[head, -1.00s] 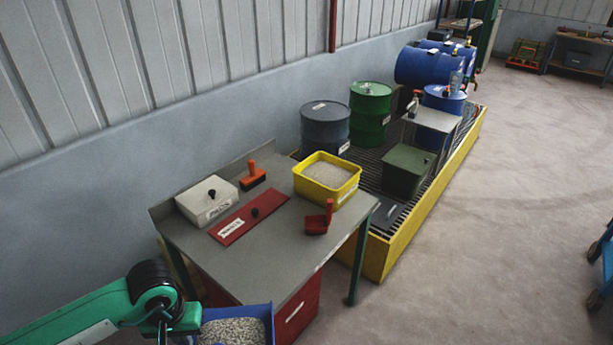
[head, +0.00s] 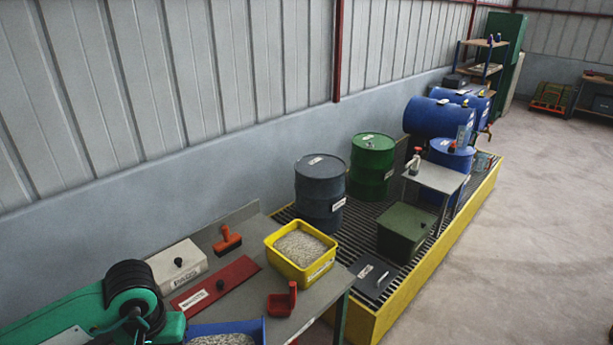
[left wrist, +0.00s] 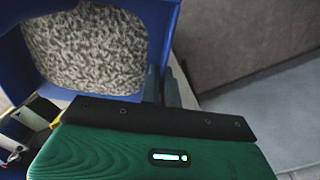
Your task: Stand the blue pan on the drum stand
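The blue pan (head: 250,327) holds grey granules and is partly cut off at the bottom of the head view. In the left wrist view the pan (left wrist: 169,30) fills the upper left, its side wall running down between my left gripper's dark fingers (left wrist: 165,88). The left gripper appears shut on that wall; the fingertips are hidden in the head view. A grey-topped stand (head: 437,176) with a spray bottle on it stands before a blue drum on the spill pallet. Two blue drums (head: 432,116) lie sideways behind; their support is mostly hidden. My right gripper is out of view.
The bench (head: 240,308) holds a yellow granule tub (head: 301,262), red scoop (head: 282,300), orange brush (head: 227,240), white box (head: 176,266) and red plate (head: 214,284). The yellow-edged pallet (head: 435,260) carries upright drums and a green box (head: 407,230). Floor at right is clear.

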